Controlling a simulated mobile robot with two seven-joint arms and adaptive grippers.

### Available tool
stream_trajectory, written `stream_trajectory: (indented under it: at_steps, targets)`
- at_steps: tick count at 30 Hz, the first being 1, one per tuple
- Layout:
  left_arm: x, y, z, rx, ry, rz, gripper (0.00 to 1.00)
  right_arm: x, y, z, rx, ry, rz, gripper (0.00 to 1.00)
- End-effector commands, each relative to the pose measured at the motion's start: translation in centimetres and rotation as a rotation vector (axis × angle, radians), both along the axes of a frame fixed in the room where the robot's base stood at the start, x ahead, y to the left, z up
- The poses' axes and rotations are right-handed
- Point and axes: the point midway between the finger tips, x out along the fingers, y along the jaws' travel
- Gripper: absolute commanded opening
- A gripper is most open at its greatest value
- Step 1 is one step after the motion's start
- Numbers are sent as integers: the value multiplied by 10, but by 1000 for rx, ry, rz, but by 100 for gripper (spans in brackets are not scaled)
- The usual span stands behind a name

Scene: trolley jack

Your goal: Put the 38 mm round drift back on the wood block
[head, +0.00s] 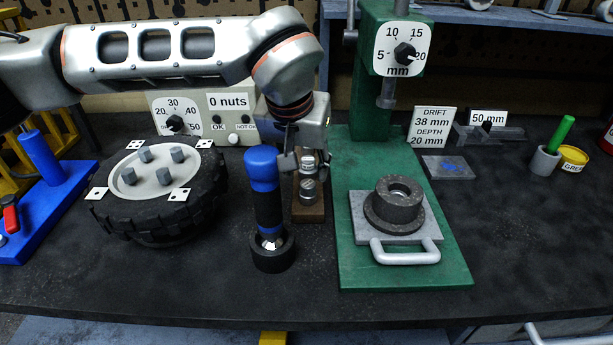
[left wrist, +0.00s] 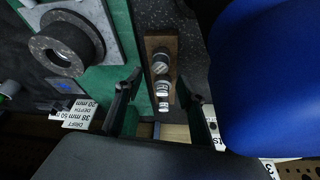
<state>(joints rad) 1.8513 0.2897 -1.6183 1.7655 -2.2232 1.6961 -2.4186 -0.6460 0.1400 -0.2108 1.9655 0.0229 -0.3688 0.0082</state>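The wood block (head: 309,213) stands on the bench just left of the green press, with metal round drifts (head: 308,190) upright on it. In the left wrist view the block (left wrist: 153,43) carries a slotted-looking metal top (left wrist: 160,64) and drifts with small white labels (left wrist: 162,88). The labels are too small to read, so I cannot tell which drift is 38 mm. My left gripper (head: 298,160) is low over the far end of the block. In its wrist view the fingers (left wrist: 158,84) are apart, on either side of the drifts, with gaps visible. My right gripper is out of view.
The green press (head: 350,262) holds a dark ringed part (head: 398,205). A sign (head: 432,128) reads drift 38 mm, depth 20 mm. A tyred wheel (head: 160,205) is at left.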

Motion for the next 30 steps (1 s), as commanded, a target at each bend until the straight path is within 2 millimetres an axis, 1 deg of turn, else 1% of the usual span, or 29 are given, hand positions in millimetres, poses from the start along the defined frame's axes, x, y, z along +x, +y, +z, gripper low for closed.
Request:
stream_trajectory:
  at_steps: [1,3,6,10,15,30]
  targets:
    - [-3,1,12,0,-4,0,39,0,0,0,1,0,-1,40]
    - [-9,3,25,0,-3,0,39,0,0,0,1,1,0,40]
    - [-15,4,39,0,-2,0,39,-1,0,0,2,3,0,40]
    - [-20,6,52,1,0,1,39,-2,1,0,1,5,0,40]
    - [-23,6,58,0,0,0,39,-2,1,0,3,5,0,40]
    - [-24,6,58,0,1,0,39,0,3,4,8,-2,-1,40]
